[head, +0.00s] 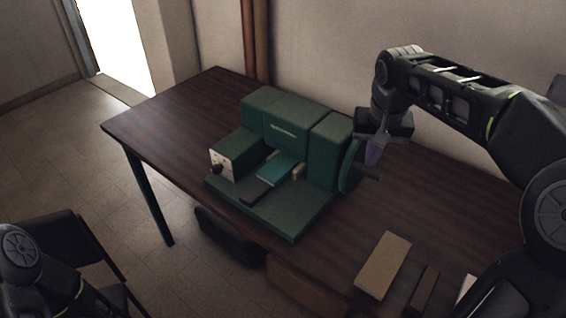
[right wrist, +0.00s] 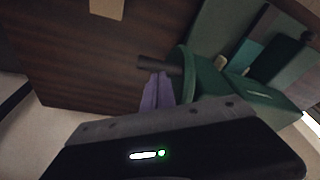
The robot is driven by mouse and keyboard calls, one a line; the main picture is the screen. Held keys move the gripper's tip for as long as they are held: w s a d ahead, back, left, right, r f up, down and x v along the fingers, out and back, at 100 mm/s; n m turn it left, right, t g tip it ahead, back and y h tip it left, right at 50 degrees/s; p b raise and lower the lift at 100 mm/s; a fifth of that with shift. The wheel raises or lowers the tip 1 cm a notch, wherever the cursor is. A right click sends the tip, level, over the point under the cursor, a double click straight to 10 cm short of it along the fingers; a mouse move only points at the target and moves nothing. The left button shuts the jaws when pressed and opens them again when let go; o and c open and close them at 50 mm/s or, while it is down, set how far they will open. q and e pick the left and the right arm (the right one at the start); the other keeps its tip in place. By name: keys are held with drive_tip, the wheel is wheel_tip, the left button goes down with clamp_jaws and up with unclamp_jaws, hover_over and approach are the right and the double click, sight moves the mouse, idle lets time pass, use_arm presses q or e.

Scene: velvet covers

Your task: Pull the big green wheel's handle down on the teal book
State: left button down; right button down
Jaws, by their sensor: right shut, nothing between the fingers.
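A green machine (head: 285,130) stands on the table, with a big green wheel (head: 347,165) on its right side. The wheel's dark handle (head: 369,173) sticks out to the right; it also shows in the right wrist view (right wrist: 150,63). A teal book (head: 277,168) lies flat on the machine's bed. My right gripper (head: 373,158) is shut and empty, with its purple fingers (right wrist: 157,92) pointing at the handle, very close to it; I cannot tell if they touch. My left gripper is out of view; only part of that arm shows at lower left.
The dark wooden table (head: 165,110) has clear room left of the machine. A tan block (head: 383,265) and a narrow brown block (head: 422,290) lie near the front right. The wall is close behind the table. A dark chair (head: 65,245) stands at lower left.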

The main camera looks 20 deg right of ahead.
drive_tip(key=shift+r, duration=0.1)
wheel_tip(320, 180, up, 4)
drive_tip(key=p, duration=0.3)
idle(0.5)
